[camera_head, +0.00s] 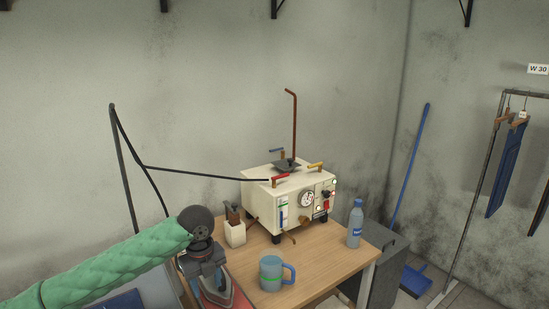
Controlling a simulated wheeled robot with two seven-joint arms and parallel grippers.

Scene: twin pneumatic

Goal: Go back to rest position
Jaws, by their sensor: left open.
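My left arm, in a green quilted sleeve, comes in from the lower left of the head view. My left gripper (208,270) points down and is open, above an iron (217,292) with a red and grey body. The gripper partly hides the iron's upper part, and I cannot tell whether the fingers touch it. The iron rests on a reddish pad (243,300) at the left of the wooden table (325,268). My right gripper is out of view.
A cream boiler box (262,194) with gauge, valves and an upright copper pipe stands at the table's back. A black hose (200,172) hangs at left.

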